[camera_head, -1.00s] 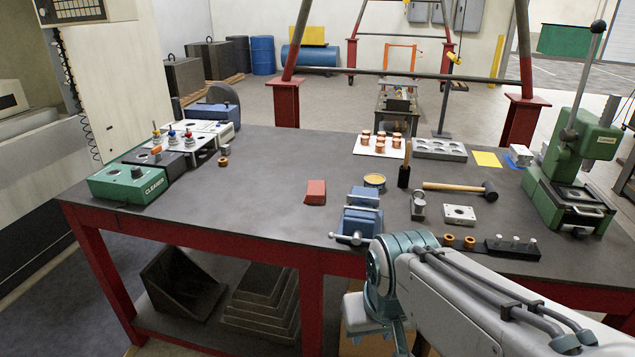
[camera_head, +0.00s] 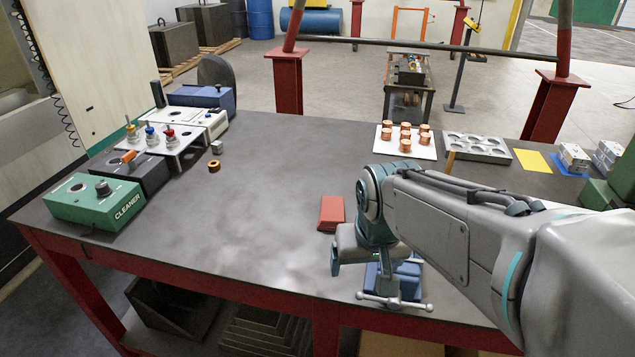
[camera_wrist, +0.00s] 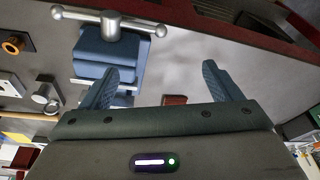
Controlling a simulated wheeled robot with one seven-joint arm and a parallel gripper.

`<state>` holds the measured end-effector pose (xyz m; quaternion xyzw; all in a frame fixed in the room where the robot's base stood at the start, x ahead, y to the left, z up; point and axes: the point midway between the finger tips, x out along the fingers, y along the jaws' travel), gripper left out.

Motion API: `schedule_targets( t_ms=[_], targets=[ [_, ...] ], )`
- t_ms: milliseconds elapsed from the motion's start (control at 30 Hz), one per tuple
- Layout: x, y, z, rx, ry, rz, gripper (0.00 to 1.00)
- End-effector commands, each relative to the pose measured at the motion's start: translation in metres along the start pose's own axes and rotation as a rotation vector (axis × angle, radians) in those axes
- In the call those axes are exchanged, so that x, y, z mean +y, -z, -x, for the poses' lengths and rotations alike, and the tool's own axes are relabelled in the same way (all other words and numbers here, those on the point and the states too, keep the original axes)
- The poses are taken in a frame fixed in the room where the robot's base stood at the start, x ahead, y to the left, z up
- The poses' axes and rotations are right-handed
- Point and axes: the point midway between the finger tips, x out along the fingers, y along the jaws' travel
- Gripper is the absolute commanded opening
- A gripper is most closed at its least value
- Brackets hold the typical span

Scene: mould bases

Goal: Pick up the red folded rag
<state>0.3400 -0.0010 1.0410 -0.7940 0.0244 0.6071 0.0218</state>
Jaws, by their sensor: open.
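The red folded rag (camera_head: 331,212) lies flat on the grey bench top, left of the blue vise, in the head view. In the wrist view the rag (camera_wrist: 175,100) shows small between my fingers, partly cut off by the gripper body. My gripper (camera_wrist: 165,85) is open and empty, its two blue-grey fingers apart. In the head view my wrist and gripper hang above the bench close to the rag's right side; the fingertips are hard to make out there.
A blue vise (camera_head: 400,280) with a metal handle stands at the bench's front edge, under my arm. A green cleaner box (camera_head: 95,205) and other units stand at the left. A white plate with copper pieces (camera_head: 428,152) is behind. The bench left of the rag is clear.

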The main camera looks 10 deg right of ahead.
Motion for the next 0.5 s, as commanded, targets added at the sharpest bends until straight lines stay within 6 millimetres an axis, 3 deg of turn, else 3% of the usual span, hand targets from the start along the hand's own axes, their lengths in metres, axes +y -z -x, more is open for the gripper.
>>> schedule_targets(
  t_ms=[133,300,500],
  targets=[
    [-0.004,0.064,0.003,0.023,-0.016,-0.054,0.85],
    [-0.011,0.138,-0.007,0.062,-0.041,-0.125,0.85],
    [-0.02,0.198,-0.025,0.105,-0.065,-0.179,0.85]
  ],
)
